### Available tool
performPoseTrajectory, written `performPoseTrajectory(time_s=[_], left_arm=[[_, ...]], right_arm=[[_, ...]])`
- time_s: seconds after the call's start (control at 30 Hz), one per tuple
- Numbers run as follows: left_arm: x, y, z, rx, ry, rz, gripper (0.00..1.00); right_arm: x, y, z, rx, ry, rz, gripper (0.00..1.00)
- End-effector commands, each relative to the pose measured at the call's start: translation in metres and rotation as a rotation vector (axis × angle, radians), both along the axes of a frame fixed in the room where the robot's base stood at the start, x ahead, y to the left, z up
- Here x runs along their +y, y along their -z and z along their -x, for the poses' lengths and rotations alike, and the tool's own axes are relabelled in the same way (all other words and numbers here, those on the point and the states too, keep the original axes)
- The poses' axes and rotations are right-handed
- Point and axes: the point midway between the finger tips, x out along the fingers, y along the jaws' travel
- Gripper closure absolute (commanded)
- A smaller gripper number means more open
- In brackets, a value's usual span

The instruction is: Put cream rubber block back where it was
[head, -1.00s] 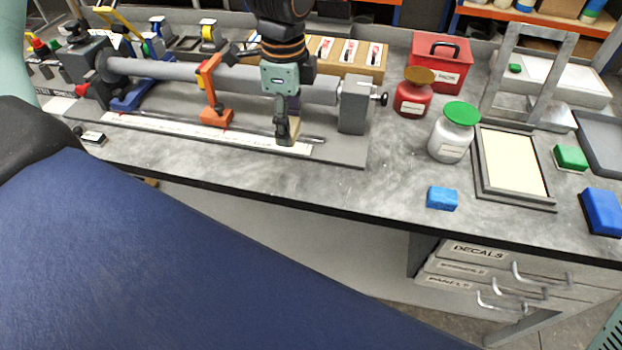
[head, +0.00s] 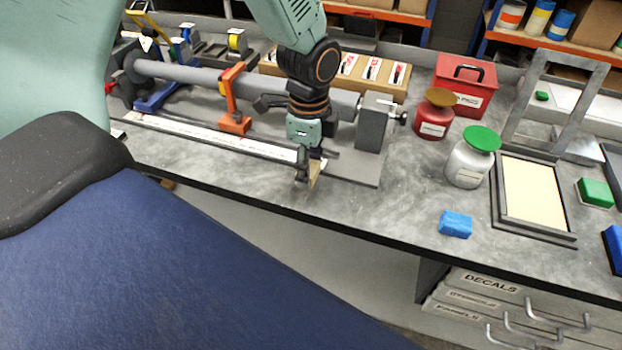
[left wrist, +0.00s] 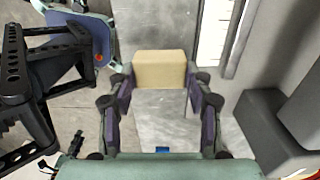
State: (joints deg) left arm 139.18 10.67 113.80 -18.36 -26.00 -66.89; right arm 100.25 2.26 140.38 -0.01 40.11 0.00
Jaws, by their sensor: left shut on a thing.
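The cream rubber block (left wrist: 160,68) sits between the fingertips of my left gripper (left wrist: 158,85) in the left wrist view. In the head view the block (head: 315,172) shows as a small tan piece at the tips of my left gripper (head: 308,175). The gripper is shut on it and points down near the front edge of the workbench (head: 390,215), close to the end of the white ruler strip (head: 215,134). I cannot tell whether the block touches the bench. My right gripper is not in view.
A grey end block (head: 371,125) of the tube fixture stands just right of my left gripper. An orange support (head: 233,100) stands to its left. A blue block (head: 455,224), a green-lidded jar (head: 472,160) and a framed screen (head: 533,195) are farther right. Bench between is clear.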

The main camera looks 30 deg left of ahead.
Motion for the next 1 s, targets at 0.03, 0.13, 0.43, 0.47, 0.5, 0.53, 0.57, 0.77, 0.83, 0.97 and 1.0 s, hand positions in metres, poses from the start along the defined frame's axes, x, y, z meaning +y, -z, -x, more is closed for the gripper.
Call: performPoseTrajectory(time_s=[0.03, 0.13, 0.43, 0.47, 0.5, 0.53, 0.57, 0.77, 0.83, 0.97, 1.0], left_arm=[[0.0, 0.004, 0.0, 0.001, 0.001, -0.002, 0.83], [-0.001, 0.017, 0.001, 0.003, 0.001, -0.001, 0.83], [-0.003, 0.036, 0.0, 0.0, 0.001, -0.001, 0.83], [-0.003, 0.035, 0.0, 0.0, 0.001, -0.001, 0.83], [-0.003, 0.035, 0.0, 0.0, 0.001, -0.001, 0.83], [-0.003, 0.036, 0.0, 0.0, 0.001, -0.001, 0.83], [-0.003, 0.036, 0.0, 0.0, 0.001, -0.001, 0.83], [-0.003, 0.036, 0.0, 0.001, 0.001, -0.001, 0.34], [-0.003, 0.036, 0.0, 0.001, 0.001, -0.001, 0.28], [-0.003, 0.036, 0.0, 0.001, 0.001, -0.001, 0.26], [-0.003, 0.036, 0.0, 0.001, 0.001, -0.001, 0.26]], right_arm=[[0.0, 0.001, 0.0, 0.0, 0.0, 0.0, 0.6], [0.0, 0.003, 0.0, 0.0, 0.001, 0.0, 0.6], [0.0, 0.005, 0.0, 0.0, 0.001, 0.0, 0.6], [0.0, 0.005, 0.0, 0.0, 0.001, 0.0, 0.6], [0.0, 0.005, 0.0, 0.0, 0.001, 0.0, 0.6], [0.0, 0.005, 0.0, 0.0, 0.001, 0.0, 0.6], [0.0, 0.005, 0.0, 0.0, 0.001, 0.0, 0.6], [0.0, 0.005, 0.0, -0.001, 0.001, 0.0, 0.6], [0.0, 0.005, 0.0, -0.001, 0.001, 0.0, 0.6], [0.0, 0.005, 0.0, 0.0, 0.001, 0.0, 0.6], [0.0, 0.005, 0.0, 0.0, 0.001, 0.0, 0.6]])
